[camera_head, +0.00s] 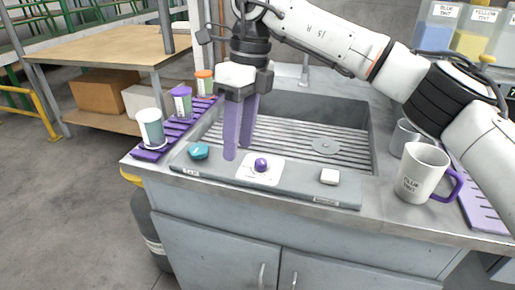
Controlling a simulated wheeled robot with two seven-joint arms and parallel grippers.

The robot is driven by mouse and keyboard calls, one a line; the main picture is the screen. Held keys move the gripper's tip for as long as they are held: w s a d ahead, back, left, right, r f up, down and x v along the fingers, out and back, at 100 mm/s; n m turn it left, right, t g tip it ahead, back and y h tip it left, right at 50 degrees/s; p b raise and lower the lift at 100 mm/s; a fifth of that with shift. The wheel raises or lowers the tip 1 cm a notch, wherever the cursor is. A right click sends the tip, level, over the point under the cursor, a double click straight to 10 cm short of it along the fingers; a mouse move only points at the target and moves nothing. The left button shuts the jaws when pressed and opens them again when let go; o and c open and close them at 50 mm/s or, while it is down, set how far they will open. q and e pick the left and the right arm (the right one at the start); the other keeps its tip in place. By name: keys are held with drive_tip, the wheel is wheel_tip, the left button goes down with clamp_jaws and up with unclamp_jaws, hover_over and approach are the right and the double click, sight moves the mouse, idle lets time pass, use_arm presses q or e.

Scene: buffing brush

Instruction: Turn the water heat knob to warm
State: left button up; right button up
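A purple knob (261,165) sits on a white plate (247,174) in the middle of the sink's front ledge. I take it as the water heat knob, but its markings are too small to read, so its setting cannot be told. My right gripper (238,152) points down over the ledge and the sink's front edge, a little left of the knob and apart from it. Its two purple fingers are spread with a gap and hold nothing. My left gripper is not in view.
A teal knob (198,151) and a white button (330,176) flank the plate on the ledge. A white mug (422,172) with a purple handle stands at the right. Cups stand on a purple mat (176,131) at the left. The sink basin (290,135) lies behind the ledge.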

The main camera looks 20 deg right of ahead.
wheel_tip(320, 180, up, 4)
drive_tip(key=h, duration=0.2)
hover_over(261, 160)
drive_tip(key=shift+m+t, duration=0.3)
drive_tip(key=shift+m, duration=0.1)
wheel_tip(261, 160, down, 10)
drive_tip(key=shift+f, duration=0.1)
clamp_jaws()
